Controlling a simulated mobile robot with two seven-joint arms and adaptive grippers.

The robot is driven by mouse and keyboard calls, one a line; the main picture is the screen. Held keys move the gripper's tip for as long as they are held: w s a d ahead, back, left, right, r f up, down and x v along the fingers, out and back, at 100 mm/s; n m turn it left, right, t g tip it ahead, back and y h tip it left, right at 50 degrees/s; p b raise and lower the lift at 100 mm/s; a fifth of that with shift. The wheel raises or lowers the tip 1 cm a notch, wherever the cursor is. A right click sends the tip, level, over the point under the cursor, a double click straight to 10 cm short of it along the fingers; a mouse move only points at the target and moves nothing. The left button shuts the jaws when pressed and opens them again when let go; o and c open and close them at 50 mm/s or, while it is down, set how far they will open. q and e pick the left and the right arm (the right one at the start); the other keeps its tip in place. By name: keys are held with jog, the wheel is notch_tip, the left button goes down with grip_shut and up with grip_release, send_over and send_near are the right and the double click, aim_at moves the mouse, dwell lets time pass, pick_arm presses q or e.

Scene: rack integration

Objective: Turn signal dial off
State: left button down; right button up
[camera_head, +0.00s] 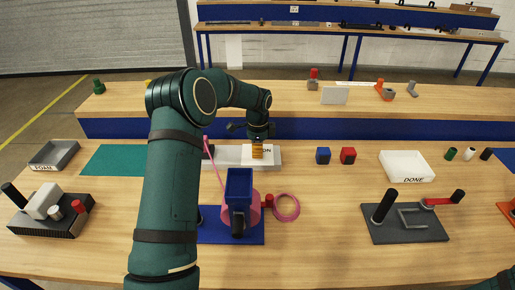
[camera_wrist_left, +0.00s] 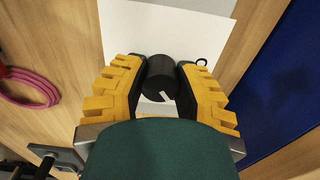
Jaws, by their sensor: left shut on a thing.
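The signal dial (camera_wrist_left: 160,80) is a black round knob with a white mark, seen in the left wrist view on a white panel (camera_wrist_left: 150,25). In the head view the pale panel (camera_head: 228,155) lies at the back middle of the near table, with "ON" partly readable beside my left gripper (camera_head: 257,152). The gripper points down there and hides the dial in that view. In the wrist view its yellow and black fingers (camera_wrist_left: 160,92) are shut on the dial from both sides. My right gripper is out of view.
A blue and pink device (camera_head: 239,190) stands just in front of the panel, with a pink ring (camera_head: 286,207) beside it. Blue (camera_head: 323,156) and red (camera_head: 348,156) cubes and a white DONE tray (camera_head: 406,167) are to the right.

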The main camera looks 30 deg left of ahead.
pick_arm(q)
jog(key=n+p, duration=0.2)
jog(key=n, duration=0.3)
jog(key=shift+d, duration=0.15)
jog(key=n+p, duration=0.1)
jog(key=n, duration=0.4)
jog(key=shift+n, duration=0.3)
dwell(0.3)
jog(key=c, duration=0.6)
grip_release()
jog(key=shift+w, duration=0.1)
jog(key=shift+c, duration=0.2)
notch_tip(320, 180, up, 12)
